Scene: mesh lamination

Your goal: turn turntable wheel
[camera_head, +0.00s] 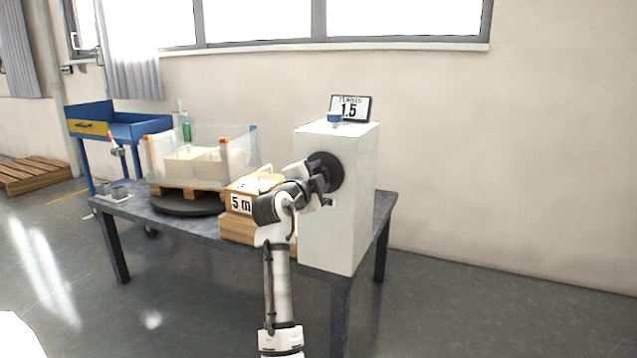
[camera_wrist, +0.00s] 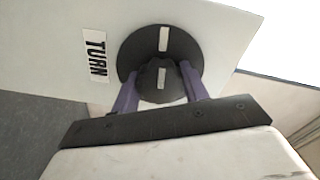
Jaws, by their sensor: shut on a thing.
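The wheel (camera_head: 335,171) is a black disc on the side of a tall white box (camera_head: 339,226). In the wrist view the wheel (camera_wrist: 183,45) shows a white mark near its rim and a smaller black knob (camera_wrist: 161,84) at its centre, also with a white mark. A "TURN" label (camera_wrist: 95,56) is beside the wheel. My gripper (camera_wrist: 159,88) has its two purple fingers on either side of the knob, shut on it. In the head view my gripper (camera_head: 322,184) is at the wheel. The turntable (camera_head: 188,205) is a dark round plate on the table.
The grey table (camera_head: 222,235) bears the box, a wooden block marked "5 m" (camera_head: 238,229) and a pallet with pale blocks in a clear enclosure (camera_head: 210,144) on the turntable. A small display reading "1.5" (camera_head: 355,106) tops the box. Floor at the right is clear.

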